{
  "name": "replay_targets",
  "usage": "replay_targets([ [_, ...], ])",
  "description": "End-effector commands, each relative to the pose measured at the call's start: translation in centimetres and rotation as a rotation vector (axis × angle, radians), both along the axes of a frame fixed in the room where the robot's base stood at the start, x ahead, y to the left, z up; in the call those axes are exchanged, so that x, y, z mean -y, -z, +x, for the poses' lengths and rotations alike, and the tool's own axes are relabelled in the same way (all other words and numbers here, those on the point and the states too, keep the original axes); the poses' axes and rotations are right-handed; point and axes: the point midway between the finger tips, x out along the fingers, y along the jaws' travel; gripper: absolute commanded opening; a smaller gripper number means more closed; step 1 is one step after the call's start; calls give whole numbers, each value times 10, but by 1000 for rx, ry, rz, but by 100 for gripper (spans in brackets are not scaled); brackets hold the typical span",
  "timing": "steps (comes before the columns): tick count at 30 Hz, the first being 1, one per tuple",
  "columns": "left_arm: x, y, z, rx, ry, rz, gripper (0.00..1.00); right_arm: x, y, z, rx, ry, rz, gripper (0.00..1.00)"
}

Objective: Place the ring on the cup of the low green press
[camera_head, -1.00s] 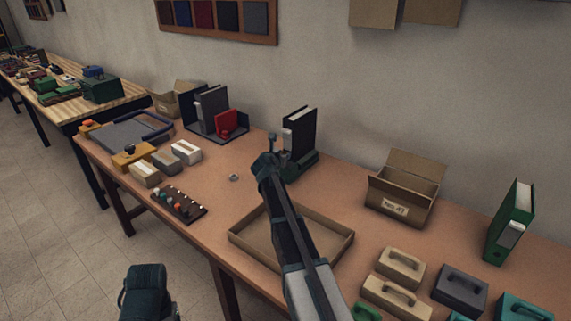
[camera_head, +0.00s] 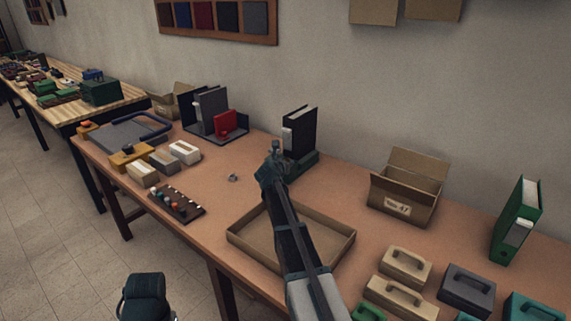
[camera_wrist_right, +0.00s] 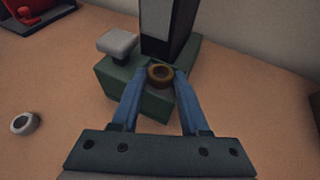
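The low green press (camera_wrist_right: 125,88) stands in front of a black binder and has a grey knob on its left; in the head view its green base (camera_head: 305,161) shows beside my right gripper. My right gripper (camera_head: 274,160) is over the press. In the right wrist view its blue fingertips (camera_wrist_right: 159,73) meet the sides of a brass-brown ring (camera_wrist_right: 159,77), which appears just above or at the press's top. I cannot tell whether it touches the press. The cup is hidden or cannot be told apart from the ring.
A grey ring (camera_wrist_right: 25,123) lies loose on the table. A black binder (camera_head: 299,131) rises right behind the press. A shallow cardboard tray (camera_head: 335,255) lies in front, and an open carton (camera_head: 407,190) stands to the right.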

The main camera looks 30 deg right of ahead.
Motion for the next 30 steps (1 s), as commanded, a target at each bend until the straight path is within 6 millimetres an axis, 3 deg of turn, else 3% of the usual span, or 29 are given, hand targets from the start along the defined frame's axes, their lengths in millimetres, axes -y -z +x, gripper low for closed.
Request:
replay_targets([
  [13, 0, -7, 0, 0, 0, 0, 71, -3, -7, -6, -2, 4, 0, 53],
  [30, 0, -48, 0, 0, -1, 0, 71, -70, -47, -74, -2, 2, 1, 53],
])
